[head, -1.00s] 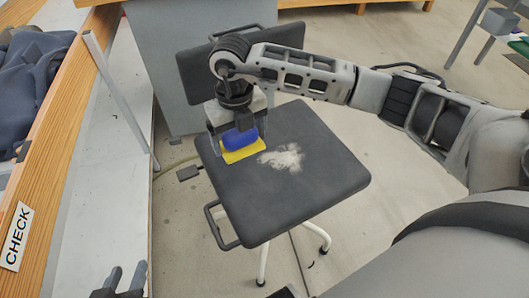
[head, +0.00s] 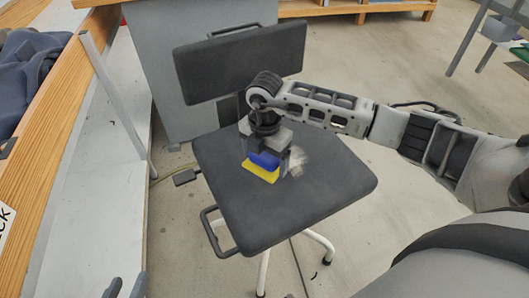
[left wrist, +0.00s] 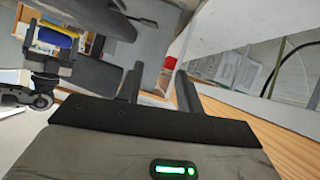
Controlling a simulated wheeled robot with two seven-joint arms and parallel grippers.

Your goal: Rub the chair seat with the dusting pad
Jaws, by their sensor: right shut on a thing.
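The chair seat (head: 300,207) is a dark grey square cushion in the middle of the head view. A pale dust patch (head: 299,162) lies on it, partly hidden by my right gripper. My right gripper (head: 264,165) points down over the seat and is shut on the dusting pad (head: 261,174), which has a blue top and yellow underside. The pad is at or just above the seat, left of the visible dust; I cannot tell if it touches. The pad also shows in the left wrist view (left wrist: 55,38). My left gripper (head: 126,288) is open and empty at the lower left, away from the chair.
The chair's backrest (head: 240,62) rises behind the pad, and a handle (head: 215,232) sticks out at the seat's left. A wood-edged bench (head: 45,120) runs along the left. A grey cabinet (head: 150,75) stands behind.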

